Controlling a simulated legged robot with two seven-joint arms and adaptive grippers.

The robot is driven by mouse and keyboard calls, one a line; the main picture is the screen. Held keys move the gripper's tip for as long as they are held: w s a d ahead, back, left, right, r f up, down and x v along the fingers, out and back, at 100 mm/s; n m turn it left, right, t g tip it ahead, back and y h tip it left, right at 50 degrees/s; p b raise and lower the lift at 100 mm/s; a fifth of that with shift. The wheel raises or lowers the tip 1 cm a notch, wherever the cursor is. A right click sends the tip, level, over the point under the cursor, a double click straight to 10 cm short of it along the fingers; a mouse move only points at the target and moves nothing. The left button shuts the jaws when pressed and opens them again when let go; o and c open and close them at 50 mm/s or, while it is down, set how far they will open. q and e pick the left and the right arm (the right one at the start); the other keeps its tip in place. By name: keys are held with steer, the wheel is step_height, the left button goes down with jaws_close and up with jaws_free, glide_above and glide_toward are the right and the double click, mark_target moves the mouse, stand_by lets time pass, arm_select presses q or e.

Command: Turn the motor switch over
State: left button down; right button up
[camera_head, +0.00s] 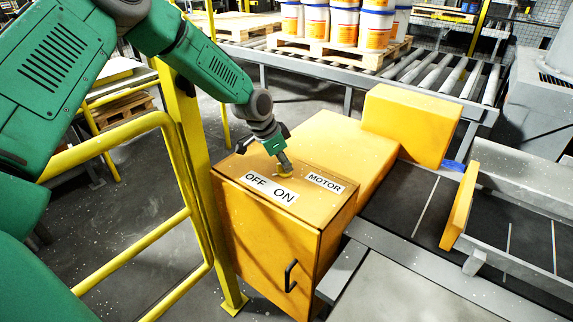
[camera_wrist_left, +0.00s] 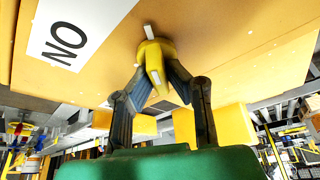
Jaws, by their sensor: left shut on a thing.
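The yellow motor switch (camera_head: 284,176) sits on top of the yellow control box (camera_head: 262,225), behind the white OFF/ON label (camera_head: 268,188) and left of the MOTOR label (camera_head: 325,182). In the left wrist view the switch (camera_wrist_left: 152,55) is a yellow knob with a white stripe. My left gripper (camera_head: 283,166) reaches down onto it. In the left wrist view the dark fingers of my left gripper (camera_wrist_left: 156,84) close on the knob from both sides. My right gripper is out of view.
A yellow guard rail (camera_head: 110,145) and post (camera_head: 185,140) stand left of the box. A conveyor (camera_head: 400,190) runs on the right. Behind, white-and-orange pails (camera_head: 330,25) stand on a pallet (camera_head: 340,52) on a roller conveyor (camera_head: 440,75). The box door has a black handle (camera_head: 290,275).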

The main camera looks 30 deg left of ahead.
arm_select(q)
steer(key=shift+s+a+f+m+g, duration=0.15)
steer(key=shift+s+f+m+g, duration=0.15)
steer(key=shift+m, duration=0.2)
steer(key=c, duration=1.6)
jaws_free()
steer(key=shift+r, duration=0.1)
steer(key=shift+w+a, duration=0.15)
steer(key=shift+w+r, duration=0.1)
steer(key=shift+r, duration=0.05)
steer(key=shift+r, duration=0.2)
steer(key=v, duration=1.1)
steer(key=shift+a, duration=0.2)
